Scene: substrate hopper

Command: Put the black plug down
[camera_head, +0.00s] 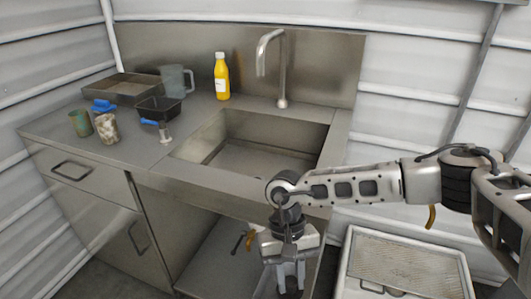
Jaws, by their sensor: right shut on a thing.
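My right gripper (291,281) points down in front of the sink cabinet, low and near the bottom edge of the view. Its two light fingers are shut on a small dark thing, which looks like the black plug (291,284). Most of the plug is hidden by the fingers, and its outline is hard to make out. The steel sink (255,160) is behind and above the gripper, with an empty basin as far as I see. My left gripper is not in view.
On the counter stand a yellow bottle (221,78), a clear jug (176,82), a steel tray (122,90), a black container (158,110), a green cup (81,124) and a speckled jar (106,129). The faucet (281,75) rises behind the sink. A white bin (405,265) with a mesh top is at lower right.

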